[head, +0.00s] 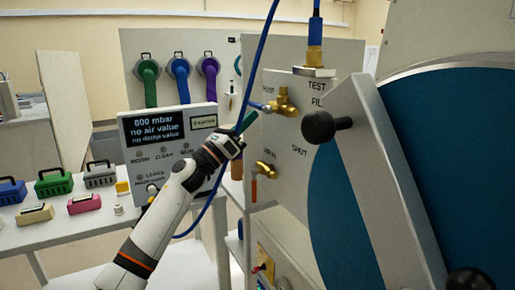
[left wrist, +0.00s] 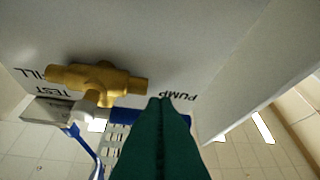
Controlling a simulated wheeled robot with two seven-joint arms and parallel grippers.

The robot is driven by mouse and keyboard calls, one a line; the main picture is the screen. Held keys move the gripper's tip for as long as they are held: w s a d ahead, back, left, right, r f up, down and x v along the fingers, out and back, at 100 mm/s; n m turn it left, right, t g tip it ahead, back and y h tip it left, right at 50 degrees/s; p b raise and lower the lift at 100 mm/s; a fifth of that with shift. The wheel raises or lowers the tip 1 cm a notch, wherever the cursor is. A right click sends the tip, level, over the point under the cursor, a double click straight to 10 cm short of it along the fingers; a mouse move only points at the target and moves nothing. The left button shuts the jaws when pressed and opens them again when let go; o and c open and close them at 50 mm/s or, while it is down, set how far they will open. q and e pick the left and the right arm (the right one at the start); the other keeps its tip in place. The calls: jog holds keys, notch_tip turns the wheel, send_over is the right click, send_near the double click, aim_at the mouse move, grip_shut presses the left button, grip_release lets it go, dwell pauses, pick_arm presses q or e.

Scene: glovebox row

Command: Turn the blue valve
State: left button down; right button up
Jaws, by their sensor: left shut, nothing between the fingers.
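The blue valve has a brass body (head: 284,103) on the upper part of the grey panel, with a blue handle (head: 260,106) pointing left. In the left wrist view its brass body (left wrist: 98,80) is at the upper left. The blue handle (left wrist: 124,116) runs to the right behind my fingers, which hide its middle. My left gripper (head: 247,121) is shut and empty, its green fingertips just below and left of the handle. The left wrist view shows the fingers (left wrist: 160,102) close together, overlapping the handle; I cannot tell whether they touch it. My right gripper is not in view.
A second brass valve (head: 265,169) with an orange-red handle sits lower on the panel. A large black knob (head: 320,127) sticks out at right. A display box (head: 170,140) stands behind my left arm. A blue hose (head: 256,65) hangs close to the gripper.

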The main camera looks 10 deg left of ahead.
pick_arm(q)
jog(key=shift+r, duration=0.1)
dwell(0.6)
jog(key=s+a+f+b, duration=0.1)
jog(key=s+a, duration=0.9)
jog(key=shift+a+f, duration=0.3)
